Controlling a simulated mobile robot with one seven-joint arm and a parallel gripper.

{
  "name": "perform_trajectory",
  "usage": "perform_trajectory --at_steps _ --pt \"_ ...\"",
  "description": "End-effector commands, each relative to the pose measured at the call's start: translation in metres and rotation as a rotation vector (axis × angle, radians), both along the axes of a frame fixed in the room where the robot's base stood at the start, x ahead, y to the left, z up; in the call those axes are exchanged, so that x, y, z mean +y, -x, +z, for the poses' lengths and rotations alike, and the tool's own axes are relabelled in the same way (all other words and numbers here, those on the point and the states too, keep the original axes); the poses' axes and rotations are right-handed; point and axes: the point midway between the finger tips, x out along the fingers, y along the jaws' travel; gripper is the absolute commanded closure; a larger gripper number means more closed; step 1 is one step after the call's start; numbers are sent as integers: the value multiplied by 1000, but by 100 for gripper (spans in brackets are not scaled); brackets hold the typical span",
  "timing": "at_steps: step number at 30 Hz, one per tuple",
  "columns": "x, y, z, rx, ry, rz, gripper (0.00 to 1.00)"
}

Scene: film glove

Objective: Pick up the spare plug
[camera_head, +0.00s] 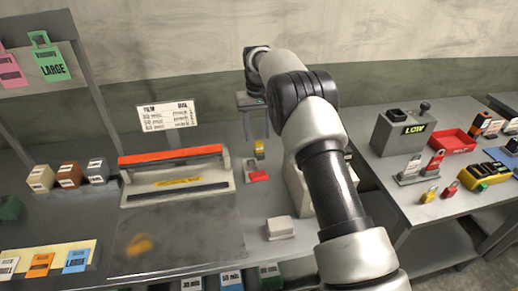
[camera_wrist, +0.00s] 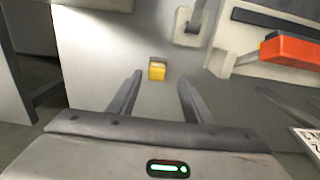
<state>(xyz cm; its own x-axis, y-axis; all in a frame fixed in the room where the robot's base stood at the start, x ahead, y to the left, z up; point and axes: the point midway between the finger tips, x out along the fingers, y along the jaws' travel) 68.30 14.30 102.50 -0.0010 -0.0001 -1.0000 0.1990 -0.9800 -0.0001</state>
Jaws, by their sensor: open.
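A small yellow block (camera_wrist: 157,72) lies on the pale table top in the wrist view; I see no label naming it the spare plug. In the head view the yellow block (camera_head: 259,148) shows near the back of the bench, just below my gripper (camera_head: 256,134). My gripper points down with its fingers apart. In the wrist view my gripper (camera_wrist: 160,78) is open, with the block in line with the gap between the fingertips and nothing held. I cannot tell the exact height of the fingertips above the block.
A sealer with an orange-red bar (camera_head: 170,154) stands left of the block; the bar (camera_wrist: 290,52) also shows in the wrist view. A white block (camera_head: 280,228) lies nearer. The right table (camera_head: 425,209) holds a grey LOW box (camera_head: 405,130), a red tray (camera_head: 451,142) and padlocks.

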Motion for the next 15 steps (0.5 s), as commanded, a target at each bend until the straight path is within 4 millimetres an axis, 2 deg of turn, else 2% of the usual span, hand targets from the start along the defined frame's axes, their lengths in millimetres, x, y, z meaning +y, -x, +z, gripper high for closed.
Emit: perform_trajectory --at_steps 7,15 --pt "-2 -1 -15 2 0 -1 55" --pt "-6 -3 -53 2 0 -1 55"
